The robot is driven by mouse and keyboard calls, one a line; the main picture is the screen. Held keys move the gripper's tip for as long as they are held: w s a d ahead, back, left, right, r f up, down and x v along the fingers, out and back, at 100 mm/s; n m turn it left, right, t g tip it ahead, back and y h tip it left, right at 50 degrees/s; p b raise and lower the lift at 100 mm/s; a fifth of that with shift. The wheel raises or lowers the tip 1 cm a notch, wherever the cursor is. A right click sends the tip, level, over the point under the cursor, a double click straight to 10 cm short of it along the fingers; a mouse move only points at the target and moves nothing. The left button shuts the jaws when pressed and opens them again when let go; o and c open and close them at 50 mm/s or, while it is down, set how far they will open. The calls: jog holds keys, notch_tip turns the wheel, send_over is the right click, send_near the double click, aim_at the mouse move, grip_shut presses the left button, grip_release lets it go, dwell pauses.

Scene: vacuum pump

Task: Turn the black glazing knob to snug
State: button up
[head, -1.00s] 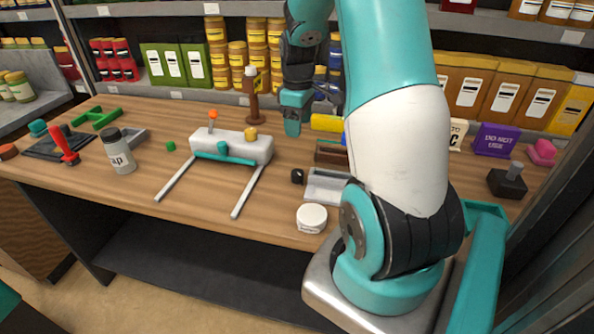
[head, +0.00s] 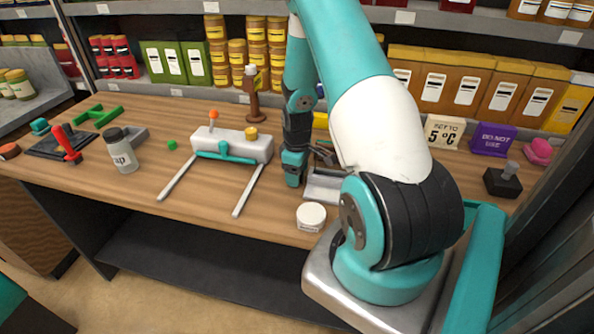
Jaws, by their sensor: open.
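A silver-grey metal fixture (head: 322,187) sits on the bench just left of my base. The small black knob at its left side is not visible now; my teal wrist covers that spot. My gripper (head: 326,153) is low over the back of the fixture, its dark fingers partly hidden by my arm. The fingers are open. I cannot tell whether they touch anything.
A white pump-like unit (head: 231,143) with two rods stands left of my wrist. A round white tub (head: 311,214) sits in front of the fixture. A grey jar (head: 121,150) stands further left.

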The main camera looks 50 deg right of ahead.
jog(key=c, duration=0.9)
jog(key=shift+m+b, duration=0.4)
jog(key=shift+m, duration=1.1)
jog(key=o, duration=0.9)
jog(key=shift+r, duration=0.15)
notch_tip(320, 180, up, 17)
jog(key=b, duration=0.2)
jog(key=shift+r, duration=0.1)
